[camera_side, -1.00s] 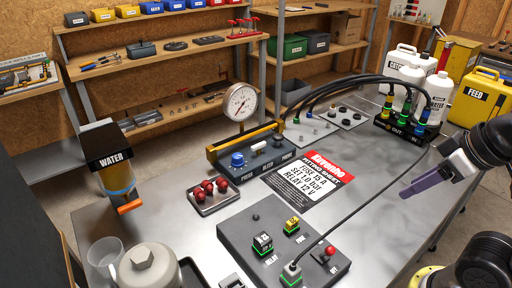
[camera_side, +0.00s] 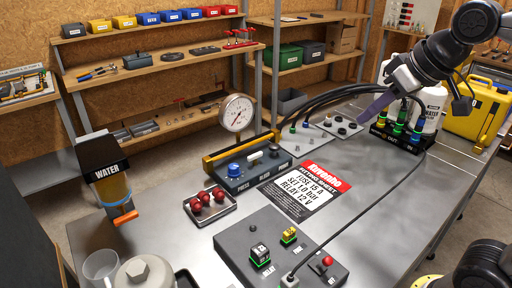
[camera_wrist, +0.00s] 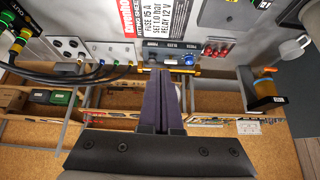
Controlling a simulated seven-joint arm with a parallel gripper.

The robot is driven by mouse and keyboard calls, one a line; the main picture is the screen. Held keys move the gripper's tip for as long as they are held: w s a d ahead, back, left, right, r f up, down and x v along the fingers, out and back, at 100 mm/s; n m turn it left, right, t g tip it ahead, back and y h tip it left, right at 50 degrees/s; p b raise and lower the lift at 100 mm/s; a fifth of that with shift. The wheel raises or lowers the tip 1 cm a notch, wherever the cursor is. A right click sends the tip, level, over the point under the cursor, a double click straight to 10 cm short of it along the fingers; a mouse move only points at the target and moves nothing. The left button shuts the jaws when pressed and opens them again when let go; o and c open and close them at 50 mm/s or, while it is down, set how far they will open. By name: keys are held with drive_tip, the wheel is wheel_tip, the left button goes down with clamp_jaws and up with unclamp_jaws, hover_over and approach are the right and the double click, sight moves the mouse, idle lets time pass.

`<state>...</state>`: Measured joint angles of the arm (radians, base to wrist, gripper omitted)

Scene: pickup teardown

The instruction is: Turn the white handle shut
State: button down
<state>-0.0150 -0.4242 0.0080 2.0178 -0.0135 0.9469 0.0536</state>
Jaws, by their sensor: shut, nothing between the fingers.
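The white handle (camera_side: 255,156) is a small bar on top of the blue-grey panel (camera_side: 238,178), between the blue knob (camera_side: 233,170) and the right end. It lies roughly along the panel's length. My gripper (camera_side: 359,119), with long purple fingers, is shut and empty. It is in the air to the right of the panel, well apart from the handle. In the wrist view its fingertips (camera_wrist: 161,74) point toward the panel.
A round gauge (camera_side: 237,113) stands behind the panel by a yellow bar. A tray of red balls (camera_side: 209,209) and a relay box (camera_side: 267,249) sit in front. The printed sheet (camera_side: 303,189) lies flat.

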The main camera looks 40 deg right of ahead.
drive_tip(key=w+r, duration=0.1)
drive_tip(key=w, duration=1.1)
drive_tip(key=g, duration=0.3)
hover_over(255, 159)
drive_tip(key=s+d, duration=0.1)
drive_tip(key=d, duration=0.1)
wheel_tip(255, 159, down, 15)
drive_tip(key=x, duration=0.8)
drive_tip(key=shift+w+f, duration=0.15)
drive_tip(key=shift+f, duration=0.1)
